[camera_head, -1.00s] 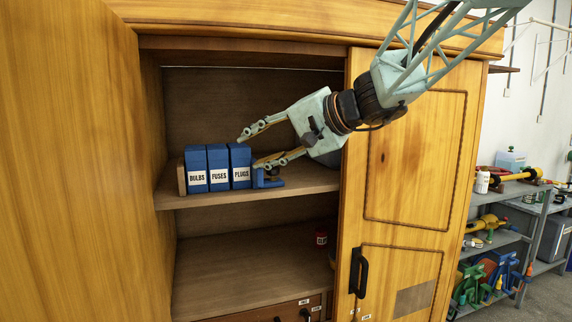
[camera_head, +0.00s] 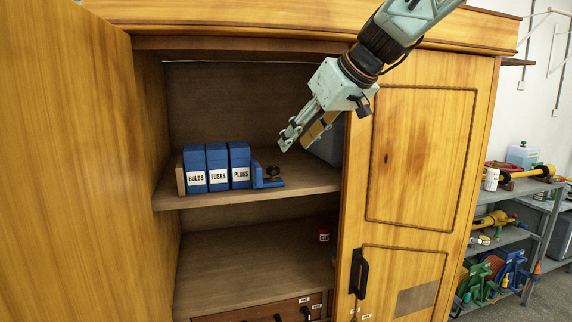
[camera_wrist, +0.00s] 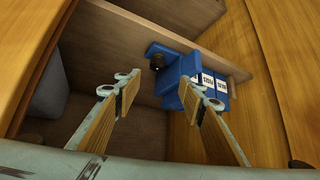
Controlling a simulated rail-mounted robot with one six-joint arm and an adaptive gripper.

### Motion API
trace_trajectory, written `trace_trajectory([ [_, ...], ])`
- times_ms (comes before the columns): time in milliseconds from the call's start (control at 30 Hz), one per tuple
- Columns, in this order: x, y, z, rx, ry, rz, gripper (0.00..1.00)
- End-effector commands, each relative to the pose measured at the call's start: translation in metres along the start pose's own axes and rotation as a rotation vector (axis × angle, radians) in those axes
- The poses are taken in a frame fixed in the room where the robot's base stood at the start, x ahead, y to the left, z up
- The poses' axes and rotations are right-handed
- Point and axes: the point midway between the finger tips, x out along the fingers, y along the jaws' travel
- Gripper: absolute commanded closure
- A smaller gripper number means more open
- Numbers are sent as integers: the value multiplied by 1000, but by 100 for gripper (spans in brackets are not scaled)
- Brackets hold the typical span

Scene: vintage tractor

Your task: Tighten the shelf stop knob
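The blue shelf stop (camera_head: 268,182) stands on the upper cabinet shelf, at the right end of a row of blue boxes. Its dark knob (camera_head: 272,171) sits on it and faces up; how tight it is cannot be told. My gripper (camera_head: 296,142) is above and to the right of the stop, apart from it, with its fingers pointing down and left. In the wrist view my gripper (camera_wrist: 165,85) is open and empty, its fingertips spread wide. The knob (camera_wrist: 156,62) and the blue stop (camera_wrist: 172,54) appear beyond the gap between the fingers.
Blue boxes labelled BULBS, FUSES and PLUGS (camera_head: 240,165) stand left of the stop. A grey object (camera_head: 328,145) stands at the shelf's right, partly hidden. The right door (camera_head: 415,150) is beside my arm. The shelf front (camera_head: 310,182) right of the stop is clear.

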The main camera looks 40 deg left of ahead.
Motion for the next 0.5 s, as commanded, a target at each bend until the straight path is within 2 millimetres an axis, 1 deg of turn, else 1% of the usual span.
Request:
trace_trajectory([
  [167, -1, 2, -1, -42, -11, 11, 63],
  [500, -1, 2, -1, -40, -10, 11, 63],
])
